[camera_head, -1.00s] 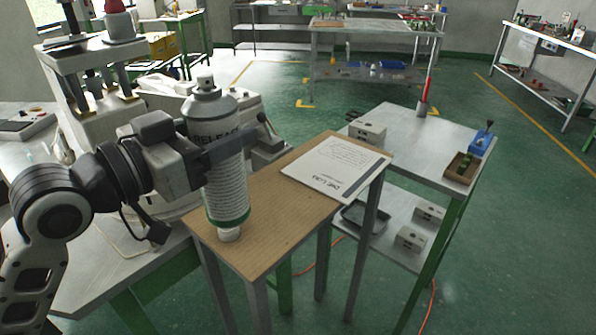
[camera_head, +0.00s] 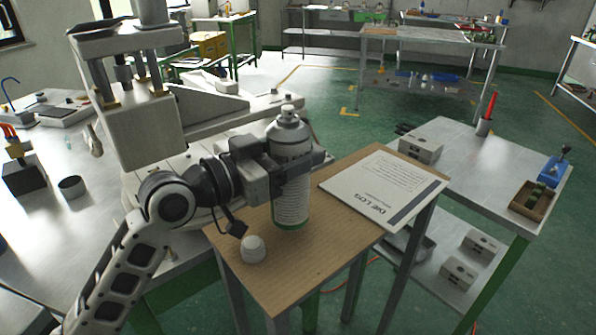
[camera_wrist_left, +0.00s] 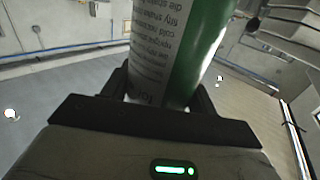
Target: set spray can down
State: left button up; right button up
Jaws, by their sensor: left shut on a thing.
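The spray can (camera_head: 291,196), grey on top with a white label and a green band low down, stands upright over the small wooden-topped table (camera_head: 285,268). Its base is at or just above the board; I cannot tell whether it touches. My left gripper (camera_head: 297,168) is shut on the can's middle from the left. My right gripper is not in view.
A white rounded cap-like piece (camera_head: 253,249) sits on the board, left of the can. A printed sheet or folder (camera_head: 385,186) lies at the right. The wax machine (camera_head: 135,130) stands behind left. A metal side table (camera_head: 470,160) stands at the right. The board's front is clear.

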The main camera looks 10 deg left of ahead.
pick_arm(q)
notch_tip(320, 180, down, 4)
jog(key=shift+w+r+b, duration=0.15)
jog(key=shift+r+b, duration=0.05)
jog(key=shift+b, duration=1.05)
jog(key=o, duration=1.3)
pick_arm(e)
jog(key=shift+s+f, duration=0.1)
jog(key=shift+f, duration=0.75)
pick_arm(q)
jog(key=shift+o, duration=0.2)
jog(key=b+v, duration=0.3)
jog(key=v, duration=0.9)
jog(key=shift+r, duration=0.2)
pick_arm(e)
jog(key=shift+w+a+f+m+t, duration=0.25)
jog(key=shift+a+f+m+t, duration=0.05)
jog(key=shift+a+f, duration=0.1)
